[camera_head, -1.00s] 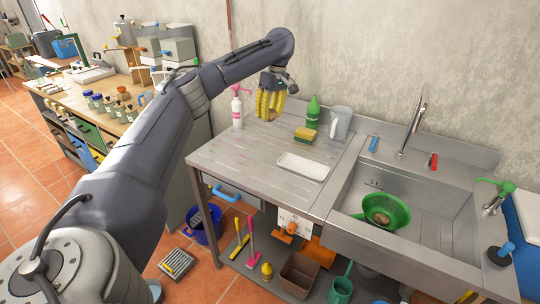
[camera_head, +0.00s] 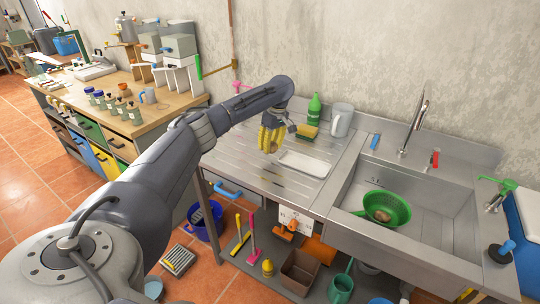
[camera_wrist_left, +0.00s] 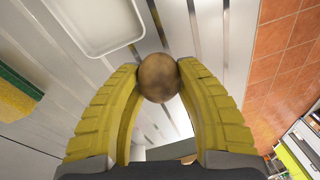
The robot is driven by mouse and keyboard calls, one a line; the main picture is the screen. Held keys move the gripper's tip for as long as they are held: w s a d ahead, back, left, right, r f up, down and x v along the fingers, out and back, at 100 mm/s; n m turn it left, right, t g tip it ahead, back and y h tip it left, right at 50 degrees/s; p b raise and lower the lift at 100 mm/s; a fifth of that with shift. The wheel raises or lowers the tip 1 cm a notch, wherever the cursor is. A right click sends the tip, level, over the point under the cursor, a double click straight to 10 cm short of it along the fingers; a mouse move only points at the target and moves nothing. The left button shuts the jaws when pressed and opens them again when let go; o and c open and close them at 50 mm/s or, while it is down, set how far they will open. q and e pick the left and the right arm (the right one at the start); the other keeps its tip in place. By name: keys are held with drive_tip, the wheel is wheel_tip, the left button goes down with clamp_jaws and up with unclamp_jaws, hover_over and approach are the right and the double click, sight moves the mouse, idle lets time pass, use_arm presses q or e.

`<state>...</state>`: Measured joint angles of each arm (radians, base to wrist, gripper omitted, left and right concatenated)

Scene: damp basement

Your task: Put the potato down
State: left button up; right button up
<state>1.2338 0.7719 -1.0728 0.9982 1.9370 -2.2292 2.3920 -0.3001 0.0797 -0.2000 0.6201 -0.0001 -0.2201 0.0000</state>
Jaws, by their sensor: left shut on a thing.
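My left gripper (camera_head: 271,142) has yellow ribbed fingers and points down over the metal drainboard (camera_head: 235,165), just left of the white tray. In the left wrist view its fingertips (camera_wrist_left: 159,78) are shut on a round brown potato (camera_wrist_left: 158,76). In the head view the potato is mostly hidden by the fingers. The potato appears held above the drainboard; the exact height cannot be told. The shallow white tray (camera_head: 304,164) lies empty on the drainboard and also shows in the left wrist view (camera_wrist_left: 97,47). My right gripper is not in view.
A yellow-green sponge (camera_head: 307,131), a green bottle (camera_head: 314,108) and a grey jug (camera_head: 341,119) stand behind the tray. The sink to the right holds a green colander (camera_head: 385,207) with a brown thing inside. The drainboard's front left is clear.

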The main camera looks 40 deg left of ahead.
sight(270, 159)
use_arm(q)
drive_tip(key=shift+f, duration=2.15)
drive_tip(key=shift+f, duration=0.1)
drive_tip(key=o, duration=0.9)
drive_tip(key=r, duration=0.3)
drive_tip(key=w+r, duration=0.1)
drive_tip(key=r, duration=0.3)
drive_tip(key=d+r, duration=0.1)
drive_tip(key=r, duration=0.3)
drive_tip(key=shift+w+d, duration=0.1)
drive_tip(key=shift+w, duration=0.05)
drive_tip(key=o, duration=0.5)
drive_tip(key=shift+r, duration=0.55)
